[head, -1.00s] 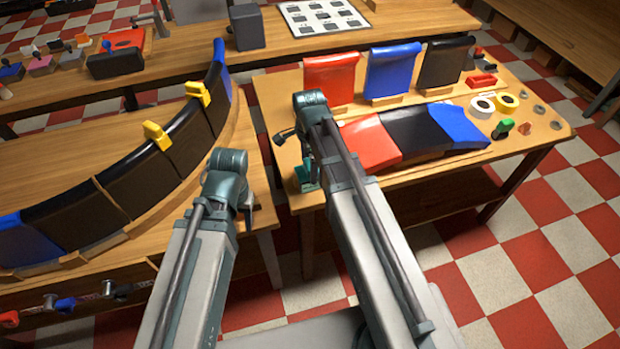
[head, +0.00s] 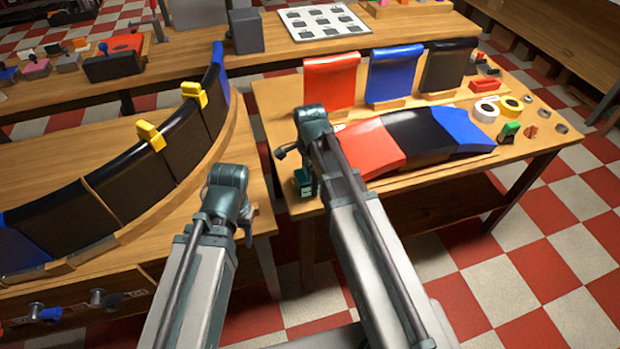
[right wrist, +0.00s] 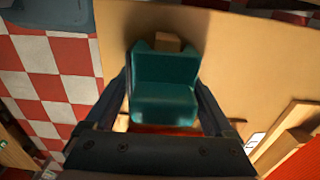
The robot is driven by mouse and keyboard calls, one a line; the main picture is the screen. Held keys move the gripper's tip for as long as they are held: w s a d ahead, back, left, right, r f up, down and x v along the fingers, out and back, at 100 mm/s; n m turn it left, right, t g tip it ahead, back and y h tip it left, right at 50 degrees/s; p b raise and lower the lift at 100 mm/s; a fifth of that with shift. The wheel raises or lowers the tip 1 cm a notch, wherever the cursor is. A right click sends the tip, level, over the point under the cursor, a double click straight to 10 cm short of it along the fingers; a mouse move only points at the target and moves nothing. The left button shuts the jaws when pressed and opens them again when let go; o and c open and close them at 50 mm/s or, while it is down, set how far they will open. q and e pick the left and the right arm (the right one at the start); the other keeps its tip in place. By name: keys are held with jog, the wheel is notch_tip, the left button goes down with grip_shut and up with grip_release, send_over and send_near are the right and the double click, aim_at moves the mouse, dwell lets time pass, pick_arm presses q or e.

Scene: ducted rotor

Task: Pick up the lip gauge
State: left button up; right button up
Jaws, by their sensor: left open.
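A teal block-like piece, which I take to be the lip gauge (right wrist: 165,90), stands at the near left corner of the right-hand table. It also shows small in the head view (head: 303,183). My right gripper (right wrist: 163,82) is over it, with one finger along each side. The fingertips look close to its sides, but I cannot tell whether they press on it. A small wooden piece (right wrist: 168,42) shows just beyond it. My left gripper (head: 243,222) hangs open and empty by the front edge of the curved-panel bench; its fingers are partly hidden.
The right-hand table (head: 272,92) bears red, blue and black panels beside my right arm. Tape rolls (head: 487,110) and a green-handled item (head: 509,131) lie at its right. A curved row of dark panels (head: 115,195) with yellow clamps (head: 150,135) fills the left bench.

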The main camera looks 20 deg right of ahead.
jog(key=c, duration=1)
jog(key=shift+o, duration=0.2)
jog(key=shift+r, duration=0.1)
notch_tip(320, 180, up, 10)
jog(key=p, duration=1)
notch_tip(320, 180, up, 5)
jog(key=p, duration=0.5)
